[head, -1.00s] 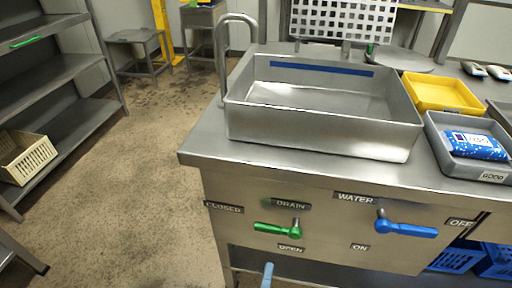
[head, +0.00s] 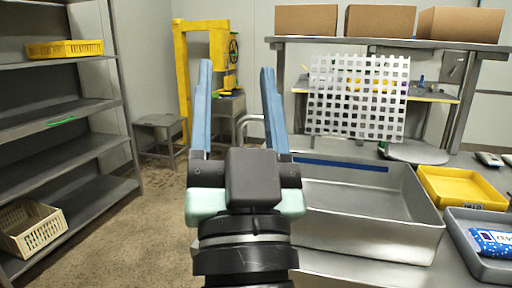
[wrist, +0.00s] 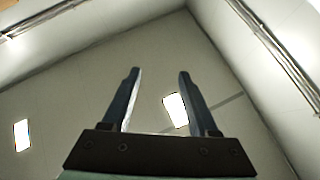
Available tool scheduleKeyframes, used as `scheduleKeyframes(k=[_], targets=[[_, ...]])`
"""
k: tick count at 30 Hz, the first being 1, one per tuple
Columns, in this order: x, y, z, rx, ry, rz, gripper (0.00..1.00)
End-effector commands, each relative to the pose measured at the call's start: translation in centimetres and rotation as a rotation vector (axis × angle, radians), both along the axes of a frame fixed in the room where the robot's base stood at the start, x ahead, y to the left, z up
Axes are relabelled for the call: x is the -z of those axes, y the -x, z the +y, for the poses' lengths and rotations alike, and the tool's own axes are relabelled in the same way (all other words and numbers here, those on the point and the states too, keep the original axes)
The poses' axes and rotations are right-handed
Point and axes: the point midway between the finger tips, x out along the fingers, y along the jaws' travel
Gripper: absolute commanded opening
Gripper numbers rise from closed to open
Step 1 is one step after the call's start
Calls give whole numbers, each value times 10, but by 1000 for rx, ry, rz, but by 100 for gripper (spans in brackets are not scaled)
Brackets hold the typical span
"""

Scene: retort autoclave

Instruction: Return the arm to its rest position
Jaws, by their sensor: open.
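My gripper (head: 236,78) stands upright in the middle of the head view, its two blue fingers apart and pointing up, with nothing between them. In the wrist view my gripper (wrist: 157,80) is also open and empty, against the ceiling and upper walls. In the head view it is in front of the left end of the steel basin (head: 420,226) and hides part of it. The lower arm is out of view.
A yellow tray (head: 432,187) and a grey tray (head: 456,222) with a blue packet (head: 492,241) stand right of the basin. A perforated white panel (head: 335,122) stands behind it. Grey shelves (head: 75,108) are at left. The floor (head: 135,230) between looks clear.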

Motion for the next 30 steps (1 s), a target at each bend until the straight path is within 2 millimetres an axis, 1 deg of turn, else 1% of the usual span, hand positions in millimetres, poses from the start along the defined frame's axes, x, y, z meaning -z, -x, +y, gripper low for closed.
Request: scheduleKeyframes(k=[1, 3, 5, 6, 11, 14, 24, 27, 30], targets=[[-26, 18, -4, 56, 40, -47, 60], [-53, 41, -11, 144, 91, -92, 60], [-73, 62, -17, 218, 124, -128, 60], [-88, 62, -18, 232, 133, -123, 60], [-125, 59, -17, 223, 130, -114, 60], [-151, 58, -17, 221, 129, -113, 60], [-257, 57, -17, 218, 128, -112, 60], [-286, 57, -16, 217, 129, -111, 60], [-309, 57, -16, 216, 128, -111, 60]])
